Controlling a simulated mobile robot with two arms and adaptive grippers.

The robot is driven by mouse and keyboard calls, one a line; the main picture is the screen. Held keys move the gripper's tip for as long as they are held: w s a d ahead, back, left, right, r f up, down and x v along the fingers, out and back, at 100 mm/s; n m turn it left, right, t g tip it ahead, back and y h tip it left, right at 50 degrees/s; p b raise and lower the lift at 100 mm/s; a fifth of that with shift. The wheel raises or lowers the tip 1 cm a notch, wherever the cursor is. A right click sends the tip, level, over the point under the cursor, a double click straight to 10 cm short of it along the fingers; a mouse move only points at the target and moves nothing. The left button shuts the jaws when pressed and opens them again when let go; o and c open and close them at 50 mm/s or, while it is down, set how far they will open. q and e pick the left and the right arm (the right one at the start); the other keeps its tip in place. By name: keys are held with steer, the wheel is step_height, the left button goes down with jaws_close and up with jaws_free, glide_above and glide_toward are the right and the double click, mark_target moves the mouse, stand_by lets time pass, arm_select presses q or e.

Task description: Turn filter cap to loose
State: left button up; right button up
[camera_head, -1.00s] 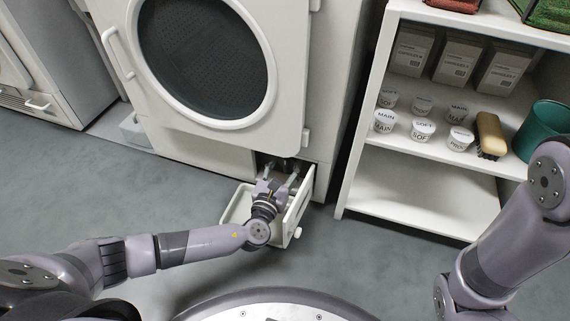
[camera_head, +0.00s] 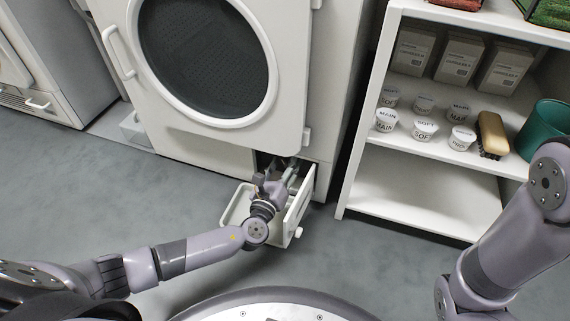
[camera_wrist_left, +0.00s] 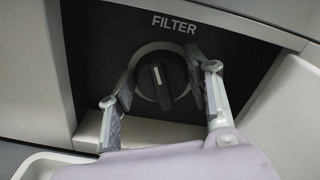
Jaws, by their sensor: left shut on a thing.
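The filter cap (camera_wrist_left: 164,80) is a dark round knob with a raised grip bar and a pale line on it, set in a dark recess under the word FILTER. In the left wrist view the bar stands nearly upright, leaning slightly. My left gripper (camera_wrist_left: 161,90) has one finger on each side of the cap and is shut on it. In the head view my left gripper (camera_head: 282,176) reaches into the opening low on the white machine (camera_head: 290,75), and the cap is hidden there. My right gripper is out of view; only its arm shows.
An open white drawer or flap (camera_head: 298,208) surrounds my left wrist. To the right, a white shelf unit (camera_head: 420,187) holds labelled tubs (camera_head: 424,129), a brush (camera_head: 492,134), grey boxes (camera_head: 459,61) and a green bin (camera_head: 543,128). Grey floor lies free to the left.

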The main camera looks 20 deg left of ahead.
arm_select(q)
steer(key=n, duration=0.6)
steer(key=shift+a+f, duration=0.2)
steer(key=shift+a, duration=0.1)
steer(key=n, duration=0.6)
steer(key=shift+a+f+n, duration=0.1)
steer(key=shift+f+n, duration=0.2)
steer(key=shift+n, duration=0.1)
steer(key=o, duration=1.1)
steer(key=s, duration=1.2)
steer(key=shift+a, duration=0.15)
